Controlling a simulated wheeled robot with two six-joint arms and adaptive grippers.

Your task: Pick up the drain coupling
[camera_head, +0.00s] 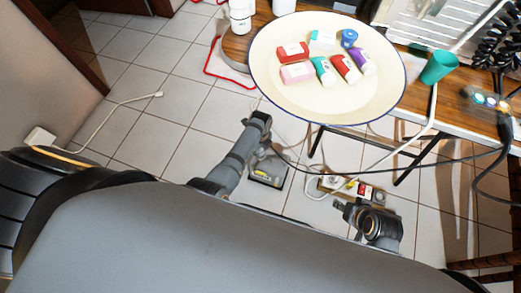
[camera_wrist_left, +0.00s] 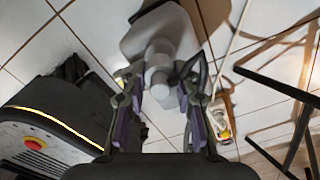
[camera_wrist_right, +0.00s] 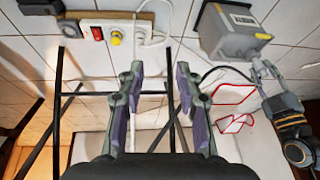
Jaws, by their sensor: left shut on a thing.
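A grey box-like unit (camera_head: 268,170) stands on the tiled floor; it also shows in the right wrist view (camera_wrist_right: 232,32). In the left wrist view a light grey rounded piece (camera_wrist_left: 159,75), which looks like the drain coupling, lies between the fingers of my left gripper (camera_wrist_left: 162,98), in front of a pale grey body (camera_wrist_left: 165,28). My left gripper is shut on this piece. Whether it is apart from the body behind cannot be told. In the head view my left gripper (camera_head: 262,149) is small beside the unit. My right gripper (camera_wrist_right: 158,92) is open and empty.
A power strip (camera_head: 352,188) with red and yellow parts lies on the floor near my right gripper. Cables and thin dark table legs cross the area. A round tray (camera_head: 265,85) with several small packs and tubes sits above. Floor to the left is mostly clear.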

